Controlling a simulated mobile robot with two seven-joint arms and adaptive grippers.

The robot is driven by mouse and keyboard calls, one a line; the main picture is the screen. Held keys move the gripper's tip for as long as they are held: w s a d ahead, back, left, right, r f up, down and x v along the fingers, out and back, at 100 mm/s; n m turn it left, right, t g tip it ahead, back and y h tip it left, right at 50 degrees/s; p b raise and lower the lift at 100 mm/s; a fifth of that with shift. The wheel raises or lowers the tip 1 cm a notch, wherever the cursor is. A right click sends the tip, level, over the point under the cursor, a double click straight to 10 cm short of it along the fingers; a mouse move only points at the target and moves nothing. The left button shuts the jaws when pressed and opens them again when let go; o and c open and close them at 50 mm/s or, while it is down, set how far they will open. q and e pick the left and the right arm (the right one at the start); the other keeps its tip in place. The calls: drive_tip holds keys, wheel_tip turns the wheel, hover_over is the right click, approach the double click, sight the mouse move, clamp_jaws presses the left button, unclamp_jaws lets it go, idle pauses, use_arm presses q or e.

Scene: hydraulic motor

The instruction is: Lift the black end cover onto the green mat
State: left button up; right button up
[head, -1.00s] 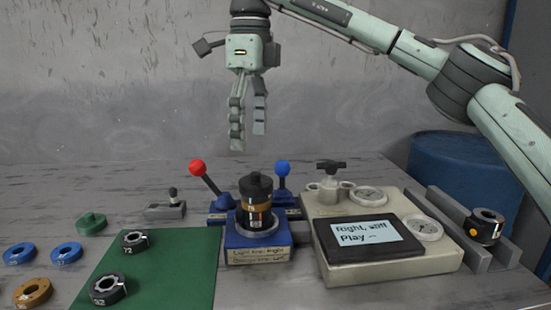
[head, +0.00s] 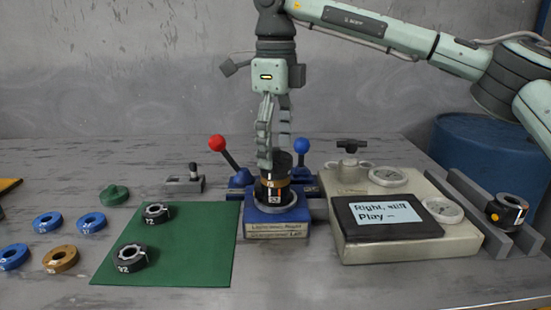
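The black end cover (head: 284,164) sits on top of the motor stack (head: 273,190), which stands upright in the blue fixture (head: 277,230). My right gripper (head: 274,157) points straight down over it. One finger is at the cover's left front side and the other is behind it, with a gap between them; the cover's top knob is hidden. I cannot tell whether the fingers touch it. The green mat (head: 195,245) lies left of the fixture, with two black rings, one marked 72 (head: 156,213) and one marked 92 (head: 131,257). My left gripper is not in view.
A red-knobbed lever (head: 217,144) and a blue-knobbed lever (head: 302,146) flank the stack. A beige console (head: 410,248) with a screen stands right. Several coloured rings lie left of the mat. The mat's right part is bare.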

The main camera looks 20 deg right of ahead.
sight(275, 149)
drive_tip(key=c, duration=1.4)
drive_tip(key=shift+o, duration=0.2)
drive_tip(key=shift+r, duration=0.15)
drive_tip(key=shift+r, duration=0.55)
wheel_tip(275, 149, up, 3)
drive_tip(key=shift+f, duration=0.1)
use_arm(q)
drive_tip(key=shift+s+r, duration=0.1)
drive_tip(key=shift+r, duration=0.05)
use_arm(e)
drive_tip(key=s+a+r, duration=0.3)
drive_tip(key=a+r, duration=0.4)
drive_tip(key=a, duration=0.4)
drive_tip(key=shift+a, duration=0.15)
